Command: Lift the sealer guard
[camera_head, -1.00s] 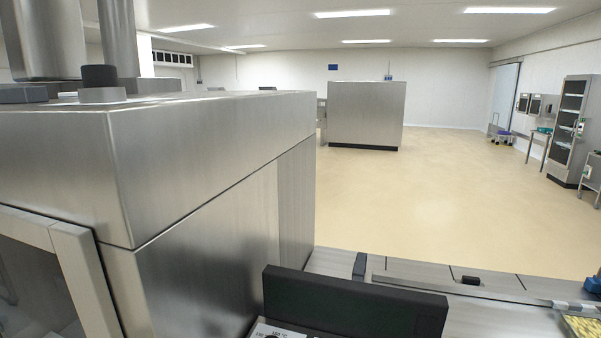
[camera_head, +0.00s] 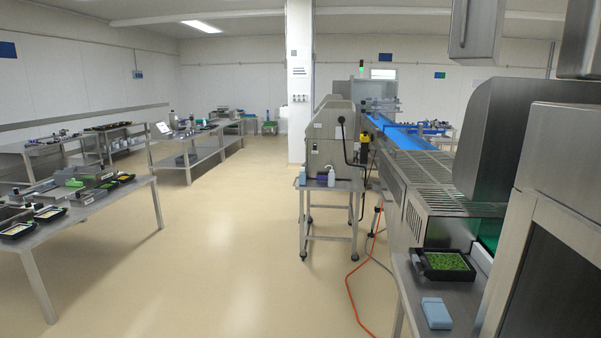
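I cannot make out for certain which part is the sealer guard. A large steel machine with a framed front panel (camera_head: 572,215) stands close at the right edge, cut off by the picture. A dark grey rounded hood (camera_head: 510,130) is beside it, over the end of a conveyor line. A black tray of green food (camera_head: 445,266) sits on a steel bench just below and left of the machine. My gripper is not in view, so its state and its place relative to the guard do not show.
A blue box (camera_head: 436,313) lies on the bench near the tray. A grey machine (camera_head: 333,138) stands on a steel stand mid-picture. An orange hose (camera_head: 352,285) lies on the floor beside it. Steel tables (camera_head: 95,205) line the left. The floor (camera_head: 220,250) between is open.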

